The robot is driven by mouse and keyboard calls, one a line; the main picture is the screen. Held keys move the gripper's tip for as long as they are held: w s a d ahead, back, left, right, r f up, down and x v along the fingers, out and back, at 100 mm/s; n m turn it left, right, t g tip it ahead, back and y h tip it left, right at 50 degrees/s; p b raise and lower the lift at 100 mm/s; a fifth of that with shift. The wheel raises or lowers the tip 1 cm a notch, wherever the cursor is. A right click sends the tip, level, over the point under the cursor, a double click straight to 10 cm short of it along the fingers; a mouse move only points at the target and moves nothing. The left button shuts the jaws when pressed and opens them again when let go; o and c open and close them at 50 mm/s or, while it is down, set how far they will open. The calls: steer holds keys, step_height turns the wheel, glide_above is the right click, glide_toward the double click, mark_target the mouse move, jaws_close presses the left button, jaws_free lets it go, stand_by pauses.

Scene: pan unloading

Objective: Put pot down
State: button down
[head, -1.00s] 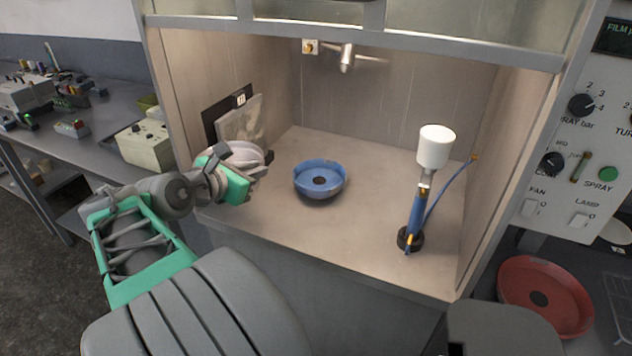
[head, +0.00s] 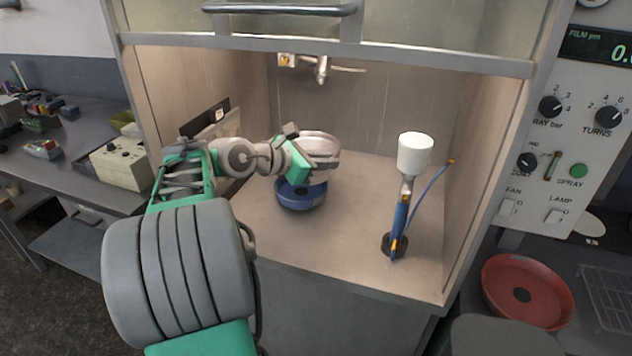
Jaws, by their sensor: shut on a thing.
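The pot (head: 322,145) is a pale, pinkish-white rounded vessel inside the booth. My gripper (head: 301,148) is shut on its left side; the fingers are partly hidden. The pot is over the back right of a round blue dish (head: 299,198) on the booth floor and hides part of that dish. I cannot tell whether the pot touches the dish.
A spray gun with a white cup (head: 414,155) stands right of the dish, with a blue hose. The booth floor (head: 340,230) is clear in front. A red dish (head: 527,291) lies outside, below the control panel (head: 560,140).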

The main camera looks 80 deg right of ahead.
steer(key=w+d+f, duration=0.1)
steer(key=d+f, duration=0.1)
steer(key=f, duration=0.1)
steer(key=w+d+f, duration=0.1)
steer(key=f, duration=0.1)
steer(key=shift+w+f, duration=0.15)
steer(key=shift+w, duration=0.2)
step_height(320, 180, down, 3)
steer(key=shift+f, duration=0.1)
steer(key=c, duration=1.4)
jaws_free()
